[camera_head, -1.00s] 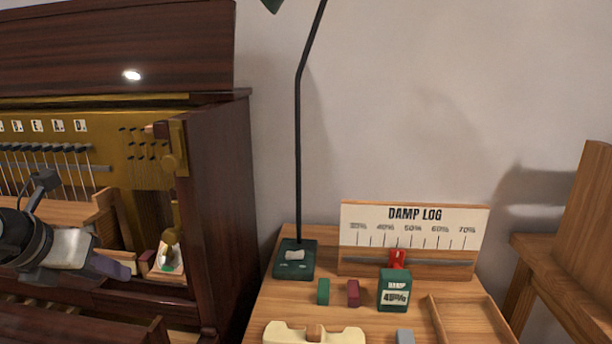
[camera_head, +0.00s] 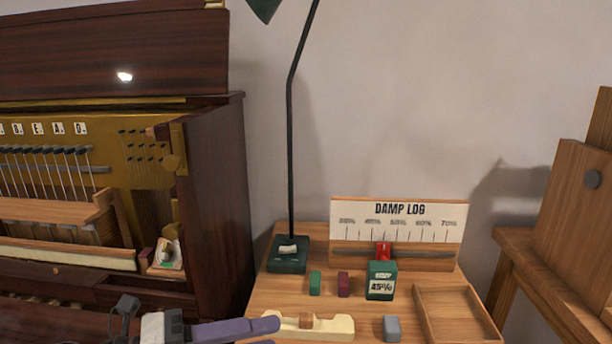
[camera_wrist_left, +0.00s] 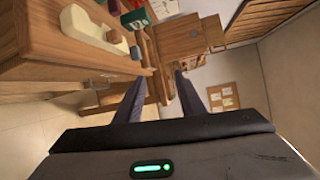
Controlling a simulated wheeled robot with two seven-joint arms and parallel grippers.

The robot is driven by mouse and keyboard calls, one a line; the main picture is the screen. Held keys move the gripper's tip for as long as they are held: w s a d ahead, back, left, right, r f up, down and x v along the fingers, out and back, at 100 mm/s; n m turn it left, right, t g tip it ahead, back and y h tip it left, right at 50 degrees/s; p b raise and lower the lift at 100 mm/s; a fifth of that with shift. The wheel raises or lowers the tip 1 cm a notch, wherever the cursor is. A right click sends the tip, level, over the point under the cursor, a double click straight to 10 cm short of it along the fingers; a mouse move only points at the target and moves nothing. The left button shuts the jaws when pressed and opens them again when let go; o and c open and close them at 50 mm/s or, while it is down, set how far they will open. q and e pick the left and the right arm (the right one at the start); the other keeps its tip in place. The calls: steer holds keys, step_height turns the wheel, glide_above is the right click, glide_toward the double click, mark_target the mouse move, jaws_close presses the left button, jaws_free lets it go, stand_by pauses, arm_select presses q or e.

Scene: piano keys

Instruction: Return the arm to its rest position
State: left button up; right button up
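My left gripper (camera_head: 271,333) is at the bottom of the head view, in front of the upright piano (camera_head: 215,190) and by the table's near left side. Its purple fingers point right, near a cream block (camera_head: 335,328). In the left wrist view the two fingers of the gripper (camera_wrist_left: 161,80) stand apart with nothing held between them. My right gripper is not in view.
A wooden table (camera_head: 262,306) holds a lamp (camera_head: 288,262), the damp log board (camera_head: 400,222), a green gauge box (camera_head: 381,285), small green and maroon blocks, a grey block (camera_head: 391,328) and a tray (camera_head: 425,312). A wooden chair (camera_head: 572,215) stands at right.

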arm_select(q)
steer(key=s+a+f+n+t+y+p, duration=0.1)
steer(key=a+f+n+t+y, duration=0.35)
steer(key=f+n, duration=0.6)
steer(key=s+a+f+n+t+y, duration=0.1)
steer(key=a+f+n+t+y, duration=0.4)
steer(key=n, duration=1)
steer(key=s+d+f+n+g+y, duration=0.1)
steer(key=s+f+n+g+y, duration=0.2)
steer(key=s+f, duration=1.1)
step_height(320, 180, down, 3)
steer(key=n+g, duration=0.2)
steer(key=g, duration=0.2)
steer(key=shift+s+n+p, duration=0.3)
steer(key=shift+s+n, duration=0.05)
steer(key=shift+s, duration=0.05)
steer(key=shift+d+r, duration=0.1)
steer(key=shift+c, duration=0.4)
steer(key=shift+c, duration=0.2)
